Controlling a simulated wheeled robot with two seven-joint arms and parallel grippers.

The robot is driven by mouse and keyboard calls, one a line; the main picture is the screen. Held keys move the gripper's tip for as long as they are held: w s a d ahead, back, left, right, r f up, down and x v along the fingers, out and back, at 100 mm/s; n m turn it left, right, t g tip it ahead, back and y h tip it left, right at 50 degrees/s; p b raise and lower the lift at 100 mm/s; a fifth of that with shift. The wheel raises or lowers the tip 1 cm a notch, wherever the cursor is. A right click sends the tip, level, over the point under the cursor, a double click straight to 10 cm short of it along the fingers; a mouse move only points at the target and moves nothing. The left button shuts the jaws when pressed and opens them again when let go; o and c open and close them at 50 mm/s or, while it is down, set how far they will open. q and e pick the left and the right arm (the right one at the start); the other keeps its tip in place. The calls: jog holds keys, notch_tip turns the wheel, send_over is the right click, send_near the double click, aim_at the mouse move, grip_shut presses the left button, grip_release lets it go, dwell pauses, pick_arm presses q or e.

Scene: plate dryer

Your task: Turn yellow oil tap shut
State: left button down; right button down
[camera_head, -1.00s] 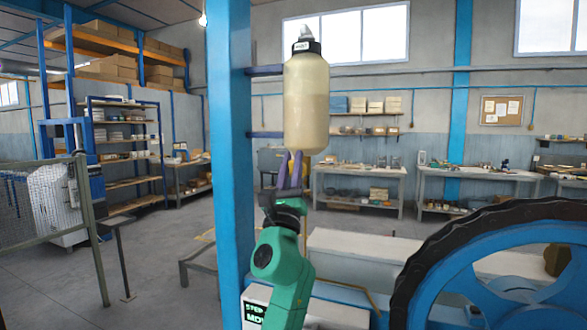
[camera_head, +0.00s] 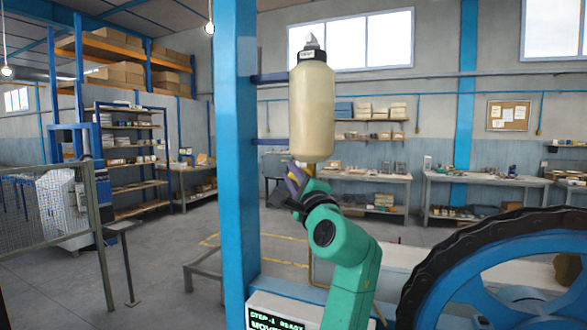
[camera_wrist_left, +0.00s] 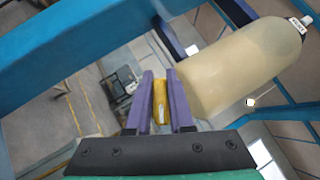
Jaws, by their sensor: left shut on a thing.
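The yellow tap (camera_wrist_left: 160,100) shows in the left wrist view as a small yellow bar between two purple fingers. My left gripper (camera_wrist_left: 160,86) is shut on it. The pale oil bottle (camera_wrist_left: 240,65) with a black cap is close beside the fingers there. In the head view the bottle (camera_head: 312,108) stands upright beside the blue post, and my left gripper (camera_head: 297,178) is just under its base, its fingers tilted up and left. The gripper mostly hides the tap in this view. My right gripper is not in view.
A blue post (camera_head: 237,150) rises just left of the bottle, with brackets reaching toward it. A large blue wheel with a dark belt (camera_head: 500,270) fills the lower right. A small display box (camera_head: 275,315) sits below the arm. Workbenches and shelves are far behind.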

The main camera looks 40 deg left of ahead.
pick_arm(q)
jog(key=n+g+h+p, duration=0.1)
jog(key=n+p, duration=0.1)
jog(key=n, duration=0.1)
jog(key=shift+g, duration=0.4)
jog(key=shift+f+n+g+h+p, duration=0.4)
jog(key=shift+n+h+p, duration=0.2)
jog(key=shift+n+h, duration=0.15)
jog(key=c, duration=0.8)
grip_release()
jog(key=shift+a, duration=0.1)
jog(key=b+v, duration=0.5)
jog(key=v, duration=0.9)
jog(key=shift+s+d+b, duration=0.25)
jog(key=shift+b, duration=0.05)
